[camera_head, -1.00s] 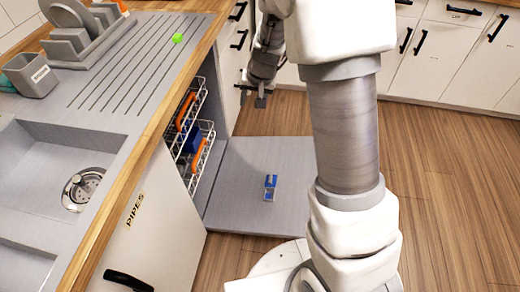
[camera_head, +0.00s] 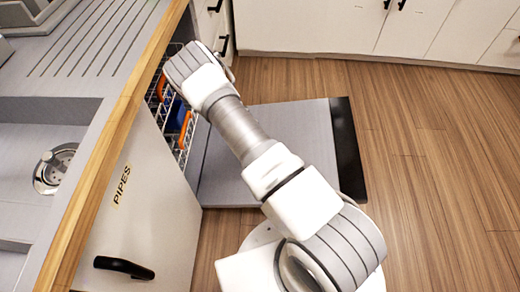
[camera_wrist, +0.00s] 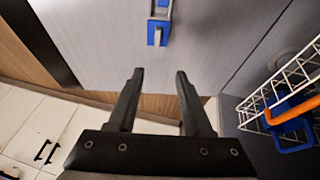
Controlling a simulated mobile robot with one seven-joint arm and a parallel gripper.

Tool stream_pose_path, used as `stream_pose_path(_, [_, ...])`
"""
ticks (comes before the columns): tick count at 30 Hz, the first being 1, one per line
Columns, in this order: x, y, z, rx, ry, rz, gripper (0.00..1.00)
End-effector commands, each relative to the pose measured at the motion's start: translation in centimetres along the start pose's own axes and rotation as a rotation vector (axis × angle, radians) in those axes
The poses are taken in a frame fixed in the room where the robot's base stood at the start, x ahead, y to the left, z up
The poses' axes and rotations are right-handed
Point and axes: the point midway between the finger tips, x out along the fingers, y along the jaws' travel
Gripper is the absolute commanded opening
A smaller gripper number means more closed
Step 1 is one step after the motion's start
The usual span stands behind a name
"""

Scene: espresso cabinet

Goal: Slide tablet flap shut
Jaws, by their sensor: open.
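The tablet compartment with its blue flap (camera_wrist: 157,32) is at the top middle of the wrist view, on the grey inner face of the open dishwasher door (camera_wrist: 95,35). Blue parts and a pale part show there, cut off by the top edge; I cannot tell how far the flap stands open. My gripper (camera_wrist: 159,73) is open and empty, its two black fingers apart and pointing towards the compartment, not visibly touching it. In the head view the door (camera_head: 290,120) lies folded down, and my arm hides the compartment and the gripper.
A white wire rack (camera_wrist: 285,82) with blue and orange items is at the right of the wrist view; it also shows beside the counter in the head view (camera_head: 184,150). The wooden counter edge (camera_head: 115,130) is left. Wood floor (camera_head: 440,180) is clear on the right.

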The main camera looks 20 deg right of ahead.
Motion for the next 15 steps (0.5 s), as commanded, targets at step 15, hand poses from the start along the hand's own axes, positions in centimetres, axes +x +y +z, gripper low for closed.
stream_pose_path(15, [7.4, 0.6, 1.4, -0.014, 0.009, 0.028, 0.5])
